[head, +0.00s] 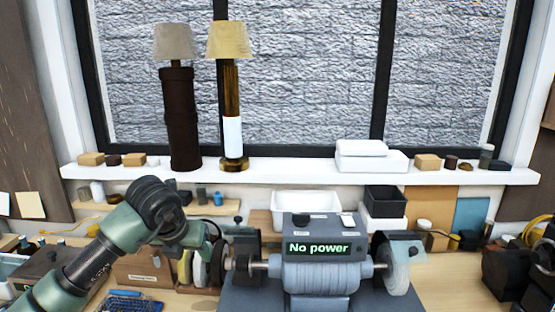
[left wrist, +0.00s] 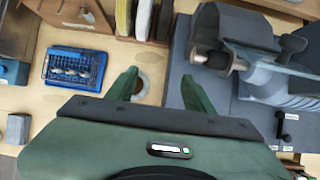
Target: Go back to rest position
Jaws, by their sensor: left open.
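My left arm comes in from the left in the head view and bends down near the bench grinder (head: 325,280). In the left wrist view my left gripper (left wrist: 160,88) is open, its two green fingers spread apart with nothing held between them. It is above the wooden workbench (left wrist: 150,58), between a blue case of bits (left wrist: 73,68) and the grinder (left wrist: 278,80). My right gripper is in neither view.
The grinder's display (head: 318,248) reads "No power". A dark lamp (head: 180,115) and a brass lamp (head: 231,90) stand on the white windowsill (head: 280,172). Boxes and bins crowd the bench's back.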

